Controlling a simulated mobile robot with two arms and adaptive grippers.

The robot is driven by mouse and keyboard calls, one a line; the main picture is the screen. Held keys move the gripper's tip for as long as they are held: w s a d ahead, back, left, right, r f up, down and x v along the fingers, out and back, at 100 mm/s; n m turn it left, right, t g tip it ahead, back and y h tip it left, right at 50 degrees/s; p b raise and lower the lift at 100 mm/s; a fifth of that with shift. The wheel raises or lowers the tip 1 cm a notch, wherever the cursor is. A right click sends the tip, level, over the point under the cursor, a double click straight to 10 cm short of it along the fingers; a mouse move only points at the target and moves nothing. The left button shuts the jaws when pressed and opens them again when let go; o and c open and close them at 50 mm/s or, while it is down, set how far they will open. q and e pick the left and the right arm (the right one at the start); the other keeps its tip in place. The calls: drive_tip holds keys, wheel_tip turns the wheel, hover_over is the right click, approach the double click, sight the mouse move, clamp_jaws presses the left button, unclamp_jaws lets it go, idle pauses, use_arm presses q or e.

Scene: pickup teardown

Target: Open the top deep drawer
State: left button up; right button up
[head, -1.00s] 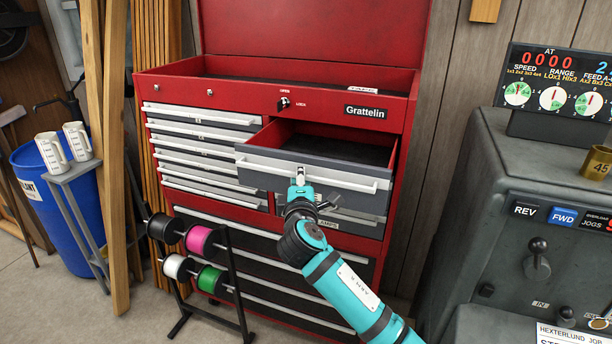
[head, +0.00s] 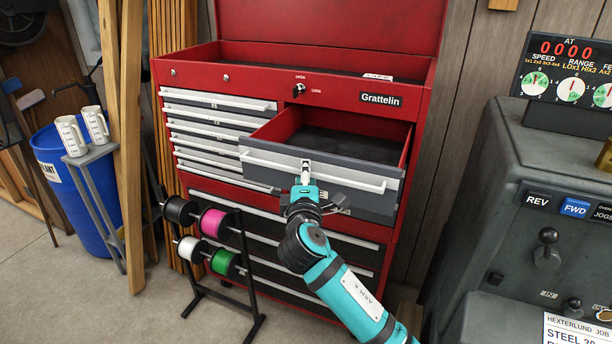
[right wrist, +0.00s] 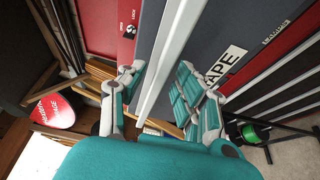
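The red tool chest (head: 424,105) has its top right deep drawer (head: 268,166) pulled well out, with a grey front, a dark inside and a white bar handle (head: 350,180). My right gripper (head: 305,172) is at the middle of this handle. In the right wrist view the handle (right wrist: 172,68) runs between the fingers of the gripper (right wrist: 160,78), which close around it. The drawer front there carries a TAPE label (right wrist: 225,65). The inside of the drawer looks empty as far as it shows. My left gripper is not in view.
Shallow drawers (head: 215,117) at the left are shut. A spool rack (head: 240,250) with coloured spools stands in front of the chest at the left. A grey machine (head: 490,150) stands close at the right. A blue barrel (head: 60,190) is at the far left.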

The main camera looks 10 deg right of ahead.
drive_tip(key=s+a, duration=0.2)
drive_tip(key=s, duration=0.9)
drive_tip(key=shift+s+a, duration=0.2)
drive_tip(key=shift+s, duration=0.2)
